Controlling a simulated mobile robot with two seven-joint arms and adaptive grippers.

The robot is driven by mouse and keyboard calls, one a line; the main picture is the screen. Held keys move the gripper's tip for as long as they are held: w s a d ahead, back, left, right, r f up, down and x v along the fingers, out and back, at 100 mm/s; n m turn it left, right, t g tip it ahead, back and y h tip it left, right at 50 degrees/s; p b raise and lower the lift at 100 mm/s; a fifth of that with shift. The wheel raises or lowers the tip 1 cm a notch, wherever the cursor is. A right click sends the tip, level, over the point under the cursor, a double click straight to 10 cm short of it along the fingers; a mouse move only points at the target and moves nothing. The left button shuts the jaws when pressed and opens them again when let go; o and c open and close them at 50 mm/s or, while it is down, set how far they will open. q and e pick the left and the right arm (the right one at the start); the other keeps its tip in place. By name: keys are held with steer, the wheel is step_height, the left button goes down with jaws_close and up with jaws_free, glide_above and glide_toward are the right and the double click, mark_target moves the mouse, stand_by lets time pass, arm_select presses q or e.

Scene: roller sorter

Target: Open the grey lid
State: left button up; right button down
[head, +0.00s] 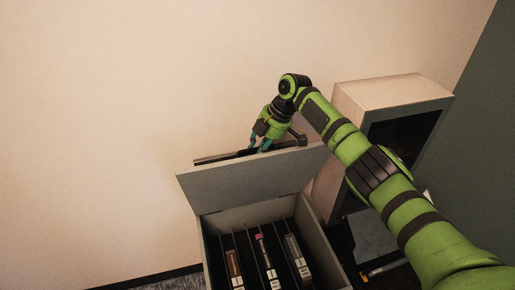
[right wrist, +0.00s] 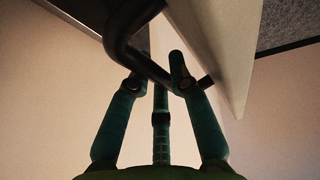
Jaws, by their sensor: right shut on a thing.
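The grey lid (head: 250,178) stands raised and tilted over the back of a grey box (head: 318,238) in the head view. A dark bar handle (head: 220,157) runs along the lid's upper edge. My right gripper (head: 258,144) is at that handle, behind the lid's top edge. In the right wrist view my right gripper (right wrist: 161,75) is shut on the dark handle (right wrist: 135,58), with the pale lid (right wrist: 215,50) beside it on the right. My left gripper is in neither view.
The open box holds several dark upright cases (head: 265,255) between thin dividers. A beige cabinet (head: 390,92) with a dark open front stands to the right, behind my right arm. The bare wall is close behind the lid. The space left of the box looks clear.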

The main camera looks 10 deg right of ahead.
steer(key=shift+f, duration=0.1)
steer(key=c, duration=1.4)
jaws_free()
steer(key=v, duration=1.2)
